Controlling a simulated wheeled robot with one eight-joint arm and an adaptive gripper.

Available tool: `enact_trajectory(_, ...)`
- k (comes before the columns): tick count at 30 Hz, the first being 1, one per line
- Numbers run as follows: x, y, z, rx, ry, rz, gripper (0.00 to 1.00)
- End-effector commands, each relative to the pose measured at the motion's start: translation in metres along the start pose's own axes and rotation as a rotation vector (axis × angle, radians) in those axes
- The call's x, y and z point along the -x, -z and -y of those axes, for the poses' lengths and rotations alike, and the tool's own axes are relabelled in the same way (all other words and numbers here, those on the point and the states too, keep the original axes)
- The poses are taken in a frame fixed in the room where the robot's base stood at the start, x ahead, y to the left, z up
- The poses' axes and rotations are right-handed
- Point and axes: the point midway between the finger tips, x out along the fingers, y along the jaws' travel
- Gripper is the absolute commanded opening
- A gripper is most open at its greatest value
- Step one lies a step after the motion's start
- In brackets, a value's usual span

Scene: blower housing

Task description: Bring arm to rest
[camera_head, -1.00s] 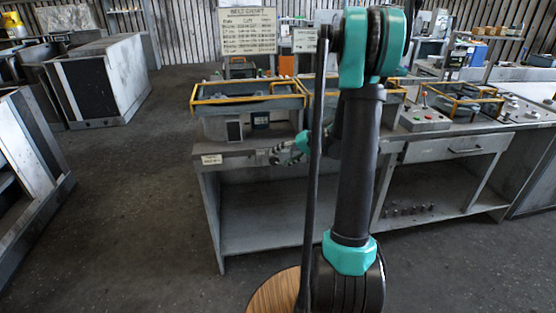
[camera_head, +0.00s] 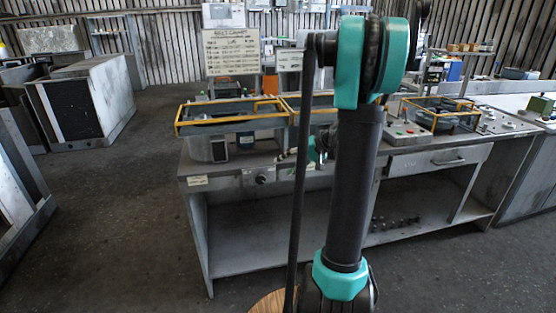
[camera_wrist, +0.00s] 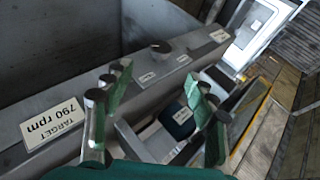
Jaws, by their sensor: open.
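My arm stands upright in the head view and hides part of the bench (camera_head: 255,227). My gripper (camera_wrist: 153,125) shows in the wrist view with its two green fingers spread apart and nothing between them. In the head view it is mostly hidden behind my arm. The wrist view looks down past the fingers at the bench's grey front, with an upside-down label (camera_wrist: 57,122) reading "TARGET 790 rpm" and a dark round knob (camera_wrist: 160,47). A dark labelled block (camera_wrist: 177,121) is seen beyond the fingers, near the right one.
A yellow-railed grey frame (camera_head: 230,117) stands on the bench's left part, and another yellow-railed unit (camera_head: 440,113) on its right. A sign board (camera_head: 231,52) stands behind. A grey cabinet (camera_head: 82,102) is at the left. The floor (camera_head: 110,220) between is clear.

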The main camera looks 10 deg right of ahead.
Motion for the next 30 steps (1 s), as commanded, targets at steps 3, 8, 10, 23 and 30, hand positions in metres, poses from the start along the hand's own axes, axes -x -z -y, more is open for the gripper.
enact_trajectory(3, -0.005, -0.017, 0.006, 0.005, -0.04, 0.015, 0.57)
enact_trajectory(8, -0.017, -0.07, 0.017, 0.024, -0.171, 0.052, 0.57)
enact_trajectory(10, -0.02, -0.098, 0.018, 0.04, -0.243, 0.065, 0.57)
enact_trajectory(23, -0.006, -0.245, -0.011, 0.216, -0.636, 0.055, 0.57)
enact_trajectory(30, 0.005, -0.278, -0.03, 0.294, -0.74, 0.024, 0.57)
